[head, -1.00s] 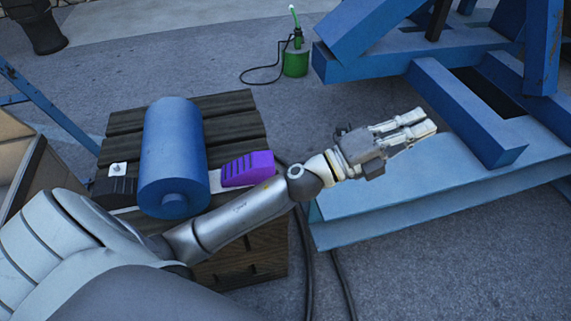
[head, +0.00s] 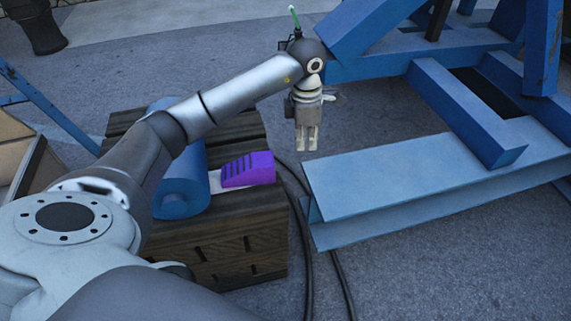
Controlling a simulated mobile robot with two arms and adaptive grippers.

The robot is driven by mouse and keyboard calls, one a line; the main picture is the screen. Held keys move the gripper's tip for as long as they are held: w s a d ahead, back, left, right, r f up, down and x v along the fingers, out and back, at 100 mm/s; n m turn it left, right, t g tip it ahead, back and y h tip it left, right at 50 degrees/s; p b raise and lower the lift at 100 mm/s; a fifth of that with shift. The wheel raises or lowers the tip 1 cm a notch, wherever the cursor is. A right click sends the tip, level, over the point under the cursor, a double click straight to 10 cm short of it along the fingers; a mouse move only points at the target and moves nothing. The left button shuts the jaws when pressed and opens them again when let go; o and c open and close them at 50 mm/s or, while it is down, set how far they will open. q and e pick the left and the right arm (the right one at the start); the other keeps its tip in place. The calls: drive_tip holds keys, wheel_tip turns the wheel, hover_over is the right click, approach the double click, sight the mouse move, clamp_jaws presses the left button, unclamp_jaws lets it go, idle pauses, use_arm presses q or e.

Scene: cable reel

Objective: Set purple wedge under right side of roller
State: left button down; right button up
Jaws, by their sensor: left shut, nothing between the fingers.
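The purple wedge (head: 248,170) lies on a pale strip on top of the wooden crate (head: 245,215), just right of the blue roller (head: 183,193). I cannot tell whether it touches the roller. My left arm crosses in front of the roller and hides much of its upper and left part. My left gripper (head: 306,146) points down beyond the crate's right edge, to the right of and farther back than the wedge. It is shut and empty. The black wedge on the roller's left side is hidden now. My right gripper is not in view.
A blue steel beam (head: 430,180) and stand lie right of the crate. Black cables (head: 309,240) run on the floor between them. Open floor shows around my gripper.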

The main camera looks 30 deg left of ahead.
sight(266, 160)
use_arm(q)
drive_tip(key=s+a+f+b, duration=0.1)
drive_tip(key=a+f, duration=0.3)
drive_tip(key=f, duration=0.5)
drive_tip(key=shift+s+a+f+y, duration=0.15)
drive_tip(key=shift+s+f+y, duration=0.2)
drive_tip(key=shift+s, duration=0.45)
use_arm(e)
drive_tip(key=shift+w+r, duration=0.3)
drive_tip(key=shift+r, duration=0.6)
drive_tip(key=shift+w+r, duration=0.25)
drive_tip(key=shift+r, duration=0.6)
use_arm(q)
drive_tip(key=shift+a, duration=0.15)
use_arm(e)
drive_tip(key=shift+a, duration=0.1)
use_arm(q)
drive_tip(key=s+a, duration=0.1)
drive_tip(key=a, duration=0.1)
drive_tip(key=s+a, duration=0.2)
drive_tip(key=shift+s, duration=0.15)
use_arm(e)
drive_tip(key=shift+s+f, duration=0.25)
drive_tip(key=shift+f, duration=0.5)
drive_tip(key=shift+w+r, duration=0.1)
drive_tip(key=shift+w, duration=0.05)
